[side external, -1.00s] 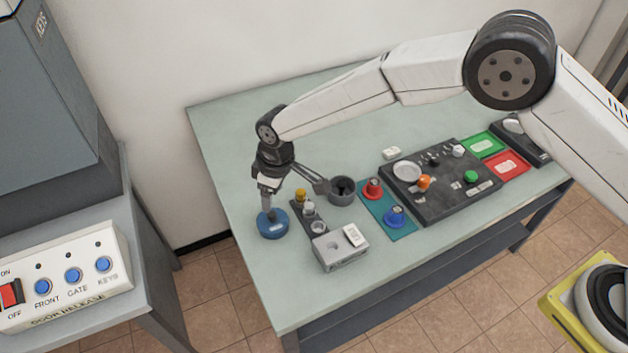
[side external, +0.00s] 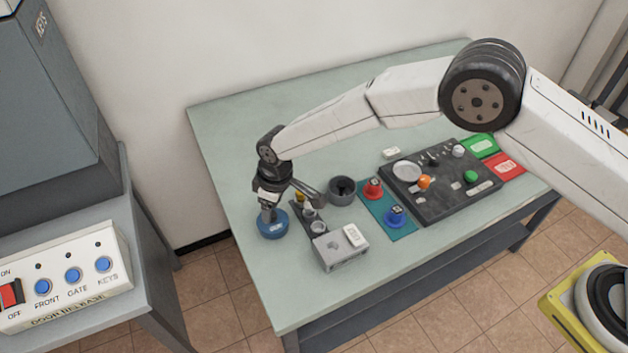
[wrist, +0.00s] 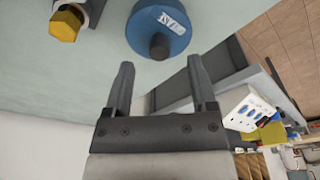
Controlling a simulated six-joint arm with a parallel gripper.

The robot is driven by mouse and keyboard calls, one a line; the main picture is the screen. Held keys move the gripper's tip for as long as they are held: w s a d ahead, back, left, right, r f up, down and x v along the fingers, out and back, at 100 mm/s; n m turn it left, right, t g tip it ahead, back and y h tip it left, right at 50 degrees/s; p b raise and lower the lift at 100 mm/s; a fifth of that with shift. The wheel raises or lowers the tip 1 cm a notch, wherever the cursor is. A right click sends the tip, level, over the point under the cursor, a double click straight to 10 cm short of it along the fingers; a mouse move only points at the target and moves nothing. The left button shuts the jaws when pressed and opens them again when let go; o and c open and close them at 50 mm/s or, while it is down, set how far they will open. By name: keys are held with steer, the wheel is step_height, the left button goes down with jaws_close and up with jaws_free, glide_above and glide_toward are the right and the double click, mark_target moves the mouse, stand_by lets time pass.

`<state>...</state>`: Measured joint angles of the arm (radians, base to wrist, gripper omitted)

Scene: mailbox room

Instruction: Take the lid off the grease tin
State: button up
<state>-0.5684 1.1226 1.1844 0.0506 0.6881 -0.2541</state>
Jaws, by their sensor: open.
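The round blue grease tin (side external: 272,229) stands at the left front of the green table. In the wrist view its blue lid (wrist: 148,20) has a dark knob (wrist: 159,46) and a pale label. My gripper (side external: 268,212) is at the lid, hiding the knob in the side view. In the wrist view my gripper (wrist: 158,63) is open and empty, with the knob lined up between its fingers, near the tips. I cannot tell whether the fingers touch the lid.
Right of the tin are a dark strip with small knobs (side external: 309,214), a grey block (side external: 340,250) and a dark cup (side external: 342,190). Farther right are red (side external: 373,188) and blue (side external: 395,216) knobs and a black panel (side external: 440,205). The front-left table is clear.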

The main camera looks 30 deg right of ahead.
steer(key=shift+w+a+f, duration=0.1)
steer(key=shift+f, duration=0.7)
steer(key=shift+w+a+f, duration=0.1)
steer(key=shift+f, duration=0.65)
steer(key=shift+c, duration=0.3)
jaws_close()
